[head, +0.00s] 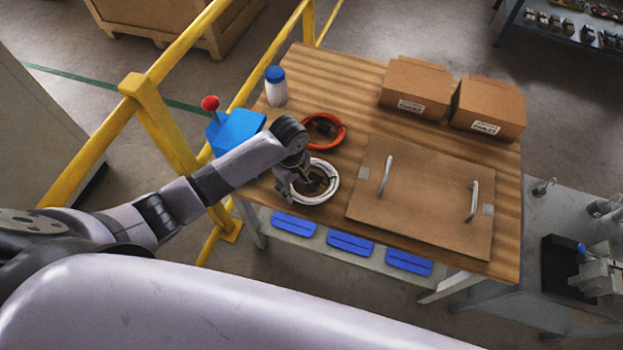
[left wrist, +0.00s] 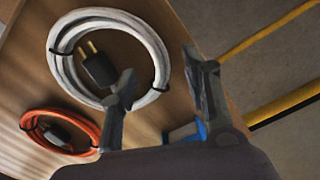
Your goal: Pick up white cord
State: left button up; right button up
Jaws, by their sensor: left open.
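The white cord (head: 336,181) lies coiled in a ring near the front left of the wooden table, with its dark plug inside the ring. It also shows in the left wrist view (left wrist: 55,62), tied with dark bands, the plug's metal prongs visible. My left gripper (head: 291,187) is over the left side of the coil. In the left wrist view the open fingers (left wrist: 160,66) appear on either side of the coil's edge, one overlapping it. I cannot tell the height gap or whether they touch. My right gripper is not in view.
An orange cord (head: 341,133) lies coiled behind the white one. A white bottle with blue cap (head: 276,90), a blue box with red knob (head: 235,130), and two cardboard boxes (head: 415,88) are nearby. A brown board with handles (head: 420,215) lies right. Yellow rails (head: 165,125) stand left.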

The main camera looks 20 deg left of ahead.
aim_at(296, 192)
pick_arm(q)
notch_tip(296, 192, down, 4)
jog(key=shift+w+r, duration=0.15)
jog(key=shift+r, duration=0.1)
jog(key=shift+c, duration=0.5)
grip_shut()
